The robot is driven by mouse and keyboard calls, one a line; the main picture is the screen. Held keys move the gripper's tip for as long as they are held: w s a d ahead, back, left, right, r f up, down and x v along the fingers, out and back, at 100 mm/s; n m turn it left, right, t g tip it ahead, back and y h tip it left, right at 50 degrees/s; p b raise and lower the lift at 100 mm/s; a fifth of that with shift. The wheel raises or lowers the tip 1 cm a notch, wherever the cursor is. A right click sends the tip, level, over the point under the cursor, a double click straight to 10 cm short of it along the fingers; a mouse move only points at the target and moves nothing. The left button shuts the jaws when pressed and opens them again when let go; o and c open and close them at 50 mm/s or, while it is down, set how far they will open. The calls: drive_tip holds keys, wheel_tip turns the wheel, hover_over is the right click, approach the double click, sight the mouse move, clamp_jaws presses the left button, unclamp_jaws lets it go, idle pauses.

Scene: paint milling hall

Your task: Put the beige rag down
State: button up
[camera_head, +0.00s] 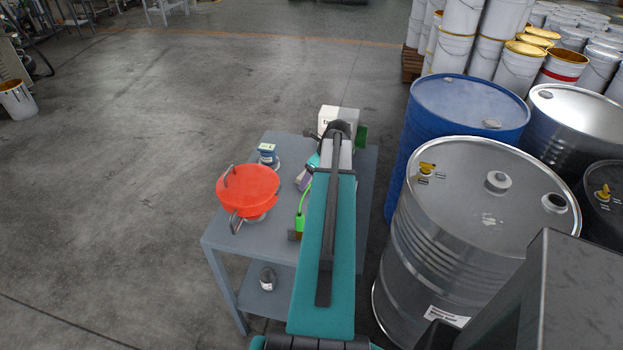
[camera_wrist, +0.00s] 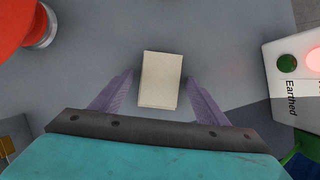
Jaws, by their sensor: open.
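The beige rag (camera_wrist: 161,80) is a folded, flat rectangle in the wrist view, over the grey table top (camera_wrist: 107,50). My gripper (camera_wrist: 160,77) is open, with one purple finger on each side of the rag and a gap on both sides. The rag appears to lie on the table, though its height is hard to judge. In the head view my arm hides the rag, and only a bit of a purple finger (camera_head: 304,181) shows over the grey table (camera_head: 229,242).
A white box marked "Earthed" (camera_wrist: 292,85) is at right in the wrist view. A blue drum (camera_head: 466,104) and grey drum (camera_head: 420,240) stand right of the table.

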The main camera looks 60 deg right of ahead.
drive_tip(key=shift+r, duration=0.15)
drive_tip(key=b+v, duration=0.2)
drive_tip(key=v, duration=1)
drive_tip(key=shift+r, duration=0.1)
idle(0.8)
